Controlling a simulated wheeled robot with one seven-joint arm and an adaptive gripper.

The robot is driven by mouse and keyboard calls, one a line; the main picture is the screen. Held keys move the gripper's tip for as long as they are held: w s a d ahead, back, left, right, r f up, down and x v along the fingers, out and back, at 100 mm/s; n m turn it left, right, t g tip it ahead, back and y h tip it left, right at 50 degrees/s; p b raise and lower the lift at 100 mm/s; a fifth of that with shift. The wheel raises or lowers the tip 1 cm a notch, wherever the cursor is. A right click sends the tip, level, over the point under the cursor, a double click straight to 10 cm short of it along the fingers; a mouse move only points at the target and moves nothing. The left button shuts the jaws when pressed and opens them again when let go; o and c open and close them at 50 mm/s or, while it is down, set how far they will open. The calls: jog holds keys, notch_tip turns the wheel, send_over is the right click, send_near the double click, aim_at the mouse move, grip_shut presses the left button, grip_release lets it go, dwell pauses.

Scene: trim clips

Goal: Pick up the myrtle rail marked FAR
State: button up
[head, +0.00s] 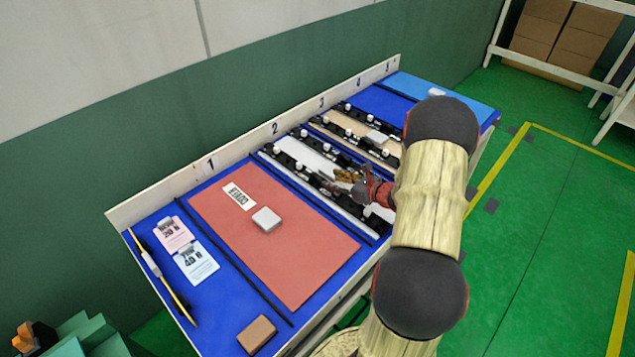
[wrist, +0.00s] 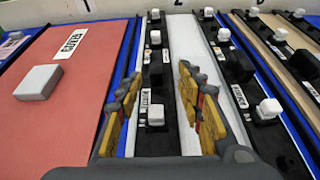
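Several dark, near-black rails with white knobs lie on the bench; I cannot make out a myrtle tint or read their small labels. In the wrist view one dark rail (wrist: 155,70) runs lengthwise between my fingers, with a white tag on its near part. A second dark rail (wrist: 236,66) lies to its right, past a white strip (wrist: 187,50). My gripper (wrist: 158,80) is open and empty, its yellow and red fingers on either side of the first rail. In the head view my gripper (head: 350,178) is over the section 2 rails and partly hides them.
A red panel (head: 310,265) marked COVER bears a white block (head: 266,219) on the left. A tan board (head: 348,124) lies in section 3, a light blue panel (head: 465,95) at the far end. A low numbered back wall (head: 240,150) edges the bench.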

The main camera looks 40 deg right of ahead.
aim_at(319, 177)
jog(key=x, duration=0.2)
jog(key=b+x, duration=0.1)
jog(key=x, duration=0.1)
jog(key=b+x, duration=0.1)
jog(key=x, duration=0.1)
jog(key=shift+w+a, duration=0.3)
jog(key=shift+a, duration=0.05)
jog(key=shift+c, duration=0.9)
jog(key=c, duration=0.7)
grip_shut()
